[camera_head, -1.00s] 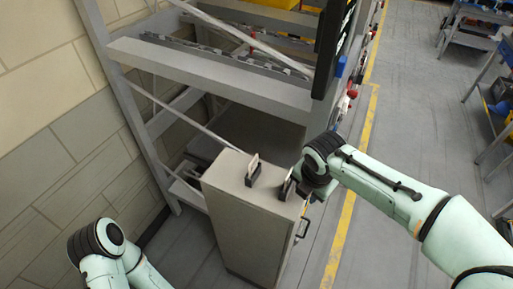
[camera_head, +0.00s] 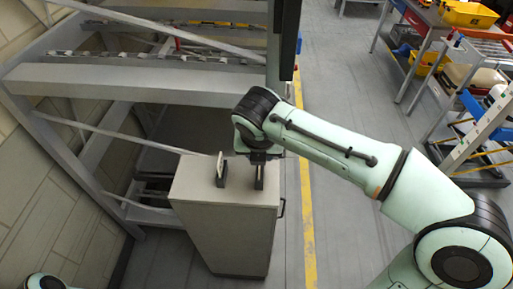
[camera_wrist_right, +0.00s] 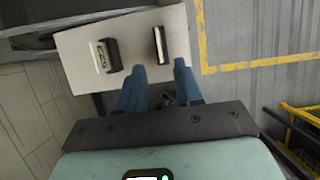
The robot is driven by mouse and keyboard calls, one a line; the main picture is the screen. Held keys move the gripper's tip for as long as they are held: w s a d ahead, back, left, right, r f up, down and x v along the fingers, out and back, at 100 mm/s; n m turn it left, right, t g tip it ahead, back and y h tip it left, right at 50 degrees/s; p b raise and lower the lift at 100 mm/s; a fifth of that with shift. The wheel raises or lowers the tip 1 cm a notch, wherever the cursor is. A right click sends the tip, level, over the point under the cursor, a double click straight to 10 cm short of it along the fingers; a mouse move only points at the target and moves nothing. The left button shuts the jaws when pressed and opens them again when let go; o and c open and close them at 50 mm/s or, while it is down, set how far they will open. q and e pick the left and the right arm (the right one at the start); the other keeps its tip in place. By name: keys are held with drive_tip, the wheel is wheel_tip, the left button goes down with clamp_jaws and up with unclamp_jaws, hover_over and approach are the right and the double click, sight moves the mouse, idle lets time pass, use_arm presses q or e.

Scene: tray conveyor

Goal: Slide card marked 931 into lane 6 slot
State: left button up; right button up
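A pale card (camera_wrist_right: 98,56) with dark marks too small to read leans in a dark holder (camera_wrist_right: 112,55) on a light grey cabinet. The card also shows in the head view (camera_head: 219,164). A second dark holder (camera_wrist_right: 160,45) stands to its right, also seen in the head view (camera_head: 259,178); I cannot tell whether it holds a card. My right gripper (camera_wrist_right: 159,64) has its blue fingers apart with nothing between them, near the second holder. In the head view, the right wrist partly hides this holder. No lane 6 slot can be made out. My left gripper is out of view.
The cabinet (camera_head: 222,230) has a side handle. A grey rack frame (camera_head: 150,82) with rails stands behind it. A dark upright panel (camera_head: 284,40) hangs at the rack's right end. Open floor with a yellow line (camera_head: 308,220) lies to the right, with workbenches (camera_head: 425,30) beyond.

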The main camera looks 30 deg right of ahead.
drive_tip(key=b+x, duration=0.1)
drive_tip(key=x, duration=0.9)
drive_tip(key=shift+f, duration=0.1)
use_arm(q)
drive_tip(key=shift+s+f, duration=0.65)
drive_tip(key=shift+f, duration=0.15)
use_arm(e)
clamp_jaws()
drive_tip(key=shift+w, duration=0.1)
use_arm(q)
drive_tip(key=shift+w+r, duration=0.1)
use_arm(e)
drive_tip(key=shift+r+p, duration=0.95)
drive_tip(key=shift+r, duration=0.5)
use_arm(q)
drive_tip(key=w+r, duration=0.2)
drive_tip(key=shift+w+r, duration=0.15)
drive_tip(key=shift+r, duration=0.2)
use_arm(e)
drive_tip(key=shift+r, duration=0.15)
drive_tip(key=shift+r, duration=0.1)
